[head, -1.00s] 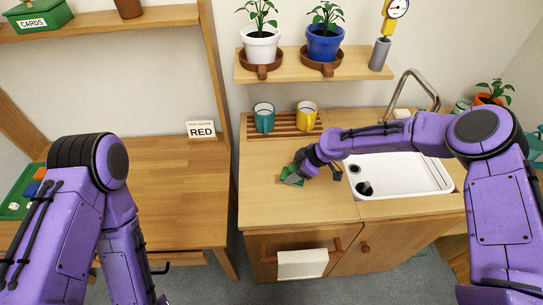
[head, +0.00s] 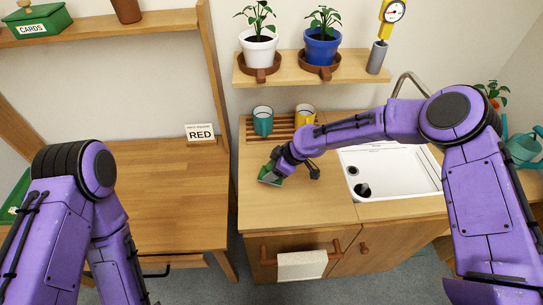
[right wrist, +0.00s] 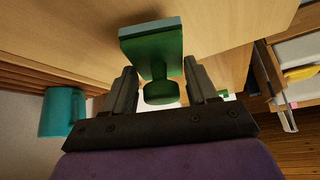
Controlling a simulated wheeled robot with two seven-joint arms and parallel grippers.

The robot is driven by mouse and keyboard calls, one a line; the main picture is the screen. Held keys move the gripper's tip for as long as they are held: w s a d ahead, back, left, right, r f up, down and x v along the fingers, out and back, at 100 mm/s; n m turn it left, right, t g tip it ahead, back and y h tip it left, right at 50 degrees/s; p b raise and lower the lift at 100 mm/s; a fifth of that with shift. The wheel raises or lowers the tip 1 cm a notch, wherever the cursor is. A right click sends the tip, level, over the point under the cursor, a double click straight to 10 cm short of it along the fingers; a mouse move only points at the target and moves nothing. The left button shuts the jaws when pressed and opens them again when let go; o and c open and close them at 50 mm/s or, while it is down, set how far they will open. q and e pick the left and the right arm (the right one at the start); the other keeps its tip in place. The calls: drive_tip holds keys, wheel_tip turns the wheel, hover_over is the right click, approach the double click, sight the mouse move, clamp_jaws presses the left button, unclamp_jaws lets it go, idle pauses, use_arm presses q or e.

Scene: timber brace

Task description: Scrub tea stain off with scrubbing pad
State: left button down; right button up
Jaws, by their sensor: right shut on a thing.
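The green scrubbing pad (head: 270,176) is at the wooden counter (head: 300,212), left of the sink. My right gripper (head: 279,165) is shut on its knob-like handle. In the right wrist view, the green block (right wrist: 152,42) and round knob show between the two fingers of my right gripper (right wrist: 160,82). The pad seems to lie on or very close to the wood; I cannot tell whether it touches. No tea stain can be made out; the pad and my right arm cover part of the counter. My left arm shows at the left, but its gripper is not in view.
A teal mug (head: 263,121) and a yellow mug (head: 304,115) stand on a slatted rack behind the pad. The white sink (head: 400,180) is to the right. A white towel (head: 301,265) hangs at the front. The counter's front left is clear.

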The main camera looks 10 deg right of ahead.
drive_tip(key=shift+r+p, duration=1.65)
drive_tip(key=shift+r, duration=1)
